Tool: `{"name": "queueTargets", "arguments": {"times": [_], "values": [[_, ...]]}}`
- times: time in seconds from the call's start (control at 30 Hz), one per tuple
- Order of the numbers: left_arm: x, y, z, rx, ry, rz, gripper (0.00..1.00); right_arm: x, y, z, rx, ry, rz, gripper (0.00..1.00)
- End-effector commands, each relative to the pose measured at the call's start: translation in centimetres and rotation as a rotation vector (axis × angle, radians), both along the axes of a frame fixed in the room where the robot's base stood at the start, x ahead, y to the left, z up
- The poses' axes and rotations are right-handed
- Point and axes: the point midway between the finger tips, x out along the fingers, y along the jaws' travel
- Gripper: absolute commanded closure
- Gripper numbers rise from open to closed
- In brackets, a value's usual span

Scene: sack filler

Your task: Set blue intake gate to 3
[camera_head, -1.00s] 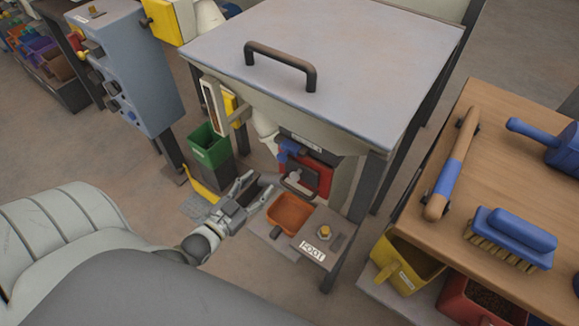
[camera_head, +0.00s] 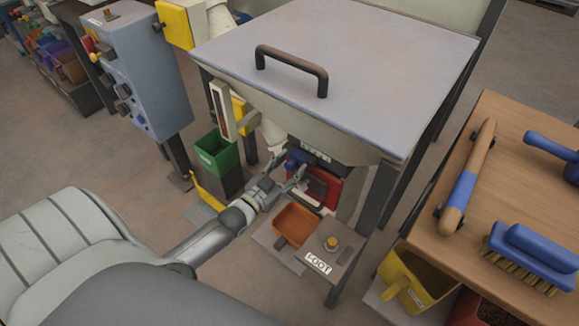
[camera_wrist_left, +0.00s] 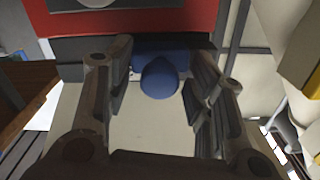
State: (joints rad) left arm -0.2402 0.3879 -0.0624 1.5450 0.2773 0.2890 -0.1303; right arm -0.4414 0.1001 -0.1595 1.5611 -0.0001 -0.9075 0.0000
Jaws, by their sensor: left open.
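The blue intake gate handle (camera_head: 296,157) is under the hopper's front edge, beside a red panel (camera_head: 322,188). My left gripper (camera_head: 291,168) is open and close to the handle. In the left wrist view, the rounded blue knob (camera_wrist_left: 159,78) lies between the two spread fingers, with gaps on both sides. I cannot tell from this how far the fingers reach past it. The scale number at the gate is not readable. My right gripper is not in view.
The grey hopper lid (camera_head: 340,75) with a dark handle overhangs the area. An orange tray (camera_head: 296,224) and a plate labelled FOOT (camera_head: 318,263) lie below. A green bin (camera_head: 217,152) stands left. A wooden bench (camera_head: 535,120) with brushes is at right.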

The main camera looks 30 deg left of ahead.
Motion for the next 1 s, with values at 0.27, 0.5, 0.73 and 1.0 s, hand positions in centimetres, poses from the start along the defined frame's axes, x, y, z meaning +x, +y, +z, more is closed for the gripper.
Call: {"name": "queueTargets", "arguments": {"times": [0.27, 0.5, 0.73, 1.0], "values": [[0.26, -0.06, -0.02, -0.001, 0.001, 0.000, 0.51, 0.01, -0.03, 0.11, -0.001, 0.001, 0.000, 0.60], [0.24, -0.06, -0.02, -0.001, 0.001, 0.000, 0.75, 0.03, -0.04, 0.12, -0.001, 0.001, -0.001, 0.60], [0.23, -0.05, -0.01, -0.001, 0.000, 0.000, 1.00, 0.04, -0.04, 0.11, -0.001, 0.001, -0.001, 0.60], [0.20, -0.41, 0.06, -0.002, 0.000, 0.000, 1.00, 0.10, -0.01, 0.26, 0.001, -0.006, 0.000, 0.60]]}}
